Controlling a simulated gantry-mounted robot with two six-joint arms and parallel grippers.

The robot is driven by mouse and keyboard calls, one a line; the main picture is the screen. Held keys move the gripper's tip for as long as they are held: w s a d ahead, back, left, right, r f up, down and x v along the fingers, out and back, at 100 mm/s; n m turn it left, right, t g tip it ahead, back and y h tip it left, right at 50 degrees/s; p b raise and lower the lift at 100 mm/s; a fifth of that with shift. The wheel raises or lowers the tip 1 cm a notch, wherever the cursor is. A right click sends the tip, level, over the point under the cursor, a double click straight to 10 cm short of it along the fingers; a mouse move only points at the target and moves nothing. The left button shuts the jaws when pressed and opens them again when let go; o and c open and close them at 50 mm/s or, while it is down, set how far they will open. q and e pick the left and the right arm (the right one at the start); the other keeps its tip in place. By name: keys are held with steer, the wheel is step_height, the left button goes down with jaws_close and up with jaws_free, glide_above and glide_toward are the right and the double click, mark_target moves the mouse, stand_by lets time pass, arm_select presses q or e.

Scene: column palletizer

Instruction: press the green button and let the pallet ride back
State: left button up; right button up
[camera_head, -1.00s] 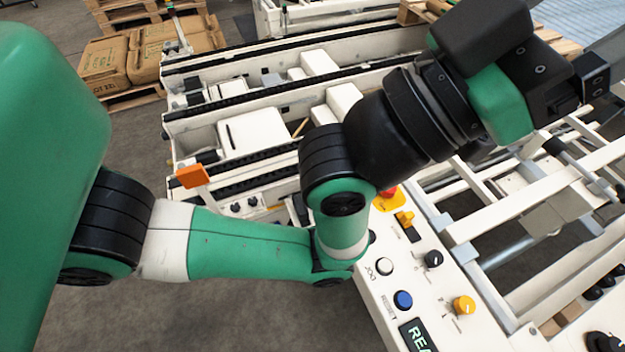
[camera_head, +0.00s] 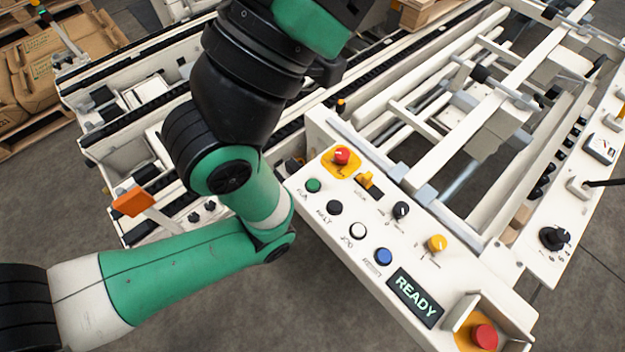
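The green button (camera_head: 314,186) sits at the upper left of the white control panel (camera_head: 330,222), below the red knob on its yellow plate. My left arm comes in from the left and bends upward left of the panel, apart from the green button in the picture. Its gripper is out of the frame at the top. My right gripper is not in view. No pallet can be made out clearly on the conveyor (camera_head: 130,165).
The panel also bears a black button (camera_head: 334,208), a white button (camera_head: 357,230), a blue button (camera_head: 383,256), a READY display (camera_head: 414,297) and a red mushroom button (camera_head: 484,336). An orange flag-like part (camera_head: 133,201) stands near my arm. Boxes (camera_head: 60,75) stack at upper left.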

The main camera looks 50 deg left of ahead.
arm_select(q)
steer(key=shift+c, duration=0.3)
jaws_close()
stand_by(1.5)
